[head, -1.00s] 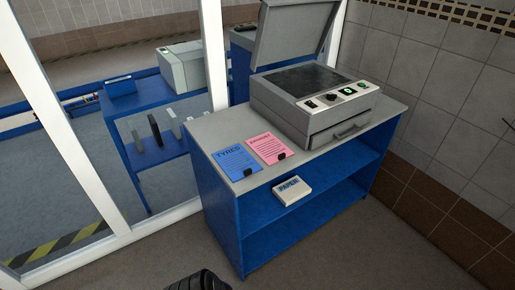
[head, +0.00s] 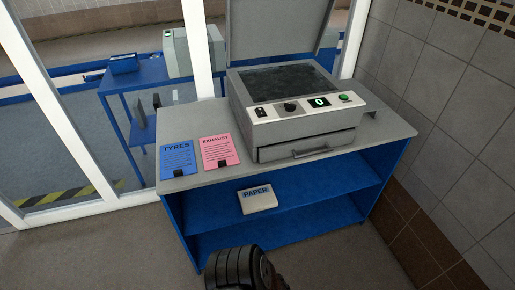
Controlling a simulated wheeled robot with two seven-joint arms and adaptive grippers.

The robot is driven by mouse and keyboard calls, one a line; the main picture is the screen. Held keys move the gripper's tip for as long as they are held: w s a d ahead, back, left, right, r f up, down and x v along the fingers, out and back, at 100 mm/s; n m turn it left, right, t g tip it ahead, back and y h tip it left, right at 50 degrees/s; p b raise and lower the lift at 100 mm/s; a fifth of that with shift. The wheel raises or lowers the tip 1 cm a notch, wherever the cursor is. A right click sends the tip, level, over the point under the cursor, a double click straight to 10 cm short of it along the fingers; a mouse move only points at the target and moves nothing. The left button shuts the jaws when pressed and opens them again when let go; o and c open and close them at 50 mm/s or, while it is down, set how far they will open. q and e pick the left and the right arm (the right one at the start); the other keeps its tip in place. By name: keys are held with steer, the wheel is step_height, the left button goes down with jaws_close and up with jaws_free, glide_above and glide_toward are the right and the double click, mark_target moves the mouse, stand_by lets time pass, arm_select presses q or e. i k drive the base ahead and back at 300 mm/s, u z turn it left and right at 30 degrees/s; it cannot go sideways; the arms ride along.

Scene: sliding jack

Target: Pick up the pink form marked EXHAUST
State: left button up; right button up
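The pink form marked EXHAUST (head: 217,150) lies flat on the grey top of the blue cabinet (head: 290,160), left of the copier. A small black clip or tab shows at its lower edge. The blue form marked TYRES (head: 177,157) lies just to its left, with a similar black tab. A dark, ribbed part of my arm (head: 240,268) shows at the bottom edge, below the cabinet and well apart from the forms. No gripper fingers are in view.
A grey copier (head: 300,105) with its lid raised and a display reading 0 stands on the cabinet. A pack marked PAPER (head: 257,199) lies on the shelf below. White-framed glass (head: 75,130) stands behind and left; a tiled wall (head: 450,100) is at right.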

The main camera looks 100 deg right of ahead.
mark_target(218, 151)
steer(key=k, duration=1)
steer(key=z, duration=1.6)
